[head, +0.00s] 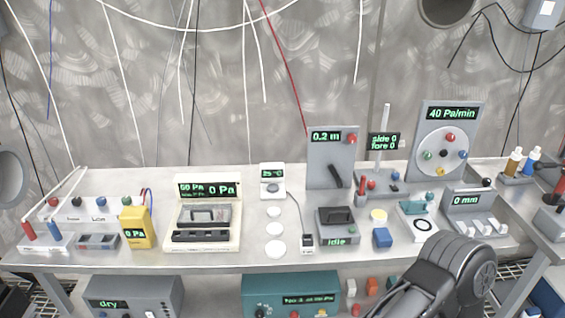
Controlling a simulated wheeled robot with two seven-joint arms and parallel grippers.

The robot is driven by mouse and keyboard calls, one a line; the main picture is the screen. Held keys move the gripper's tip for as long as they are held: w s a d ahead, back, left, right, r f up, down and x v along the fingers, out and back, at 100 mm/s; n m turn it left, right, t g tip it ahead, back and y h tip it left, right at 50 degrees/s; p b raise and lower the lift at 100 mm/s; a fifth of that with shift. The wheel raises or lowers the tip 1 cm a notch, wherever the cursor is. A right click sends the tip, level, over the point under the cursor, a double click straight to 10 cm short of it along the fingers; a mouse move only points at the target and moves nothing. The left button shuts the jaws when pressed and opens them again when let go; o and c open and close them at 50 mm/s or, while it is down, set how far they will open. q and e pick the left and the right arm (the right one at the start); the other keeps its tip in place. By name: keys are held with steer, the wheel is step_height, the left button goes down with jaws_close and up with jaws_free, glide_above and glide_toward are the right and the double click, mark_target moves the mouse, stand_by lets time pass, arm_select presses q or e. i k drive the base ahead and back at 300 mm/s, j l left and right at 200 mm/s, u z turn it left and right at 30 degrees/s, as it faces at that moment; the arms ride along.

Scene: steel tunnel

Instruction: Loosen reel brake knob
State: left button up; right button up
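A grey upright panel (322,170) stands at the back of the steel table, with a display reading 0.2 m. A red knob (351,139) sits at its upper right, and a black slanted handle (335,176) is lower on its face. This may be the reel with its brake knob; no label confirms it. Nothing touches the knob. A dark grey link of my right arm shows at the lower right, in front of the table edge. Neither gripper shows in the head view.
The steel table (365,262) is crowded. A 40 Pa/min panel (474,112) with a round dial stands right of the 0.2 m panel. A grey box (338,229) marked idle stands in front. Cables hang behind, including a red one (287,75) ending near the panel.

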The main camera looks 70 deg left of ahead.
mark_target(352, 139)
steer(key=u, duration=2.15)
